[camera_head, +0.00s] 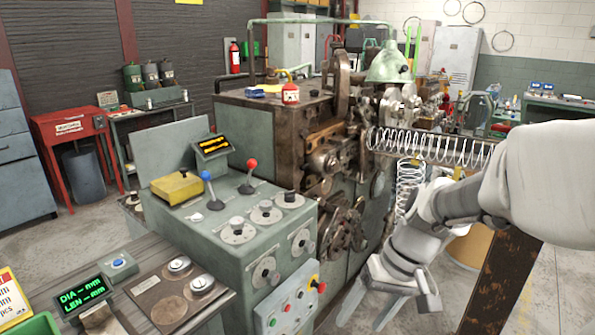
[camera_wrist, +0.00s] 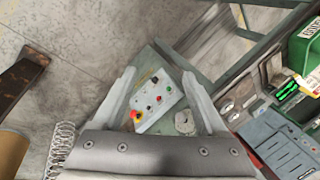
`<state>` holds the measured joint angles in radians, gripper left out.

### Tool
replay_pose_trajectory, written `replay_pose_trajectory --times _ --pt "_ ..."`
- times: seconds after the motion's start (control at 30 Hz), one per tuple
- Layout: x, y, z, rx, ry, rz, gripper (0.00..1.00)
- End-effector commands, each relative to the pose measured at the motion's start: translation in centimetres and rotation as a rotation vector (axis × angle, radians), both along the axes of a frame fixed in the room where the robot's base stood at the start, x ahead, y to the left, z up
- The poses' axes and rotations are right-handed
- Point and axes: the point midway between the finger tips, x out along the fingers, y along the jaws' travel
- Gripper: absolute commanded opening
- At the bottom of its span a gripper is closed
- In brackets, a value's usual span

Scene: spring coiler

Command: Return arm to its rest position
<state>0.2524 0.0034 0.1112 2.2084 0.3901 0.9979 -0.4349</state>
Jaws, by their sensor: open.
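My gripper (camera_head: 388,308) hangs at the lower right of the head view, fingers pointing down, open with nothing between them. My pale arm reaches in from the right edge above it. In the wrist view my gripper (camera_wrist: 158,78) also shows two spread fingers. Between them, farther off, lies a button panel (camera_wrist: 155,103) with red, green and yellow buttons. The same panel (camera_head: 290,305) stands to the left of my gripper in the head view, apart from it.
The green control console (camera_head: 225,225) and the spring coiler (camera_head: 330,150) stand left of my arm. A horizontal spring (camera_head: 430,147) runs behind my arm, and another spring (camera_head: 408,180) hangs below it. A rusty post (camera_head: 502,285) stands right of my gripper. Floor shows around it.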

Motion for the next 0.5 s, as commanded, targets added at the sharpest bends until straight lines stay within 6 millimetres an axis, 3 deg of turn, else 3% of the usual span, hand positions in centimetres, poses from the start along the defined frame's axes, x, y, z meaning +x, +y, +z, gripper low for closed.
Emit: replay_pose_trajectory --times 0.03,0.2,0.5 --pt "-0.8 0.0 1.4 -0.035 -0.032 -0.001 0.75" --pt "-3.3 -0.5 4.6 -0.134 -0.127 -0.026 0.75" --pt "-7.6 -1.6 9.2 -0.257 -0.321 -0.090 0.75"
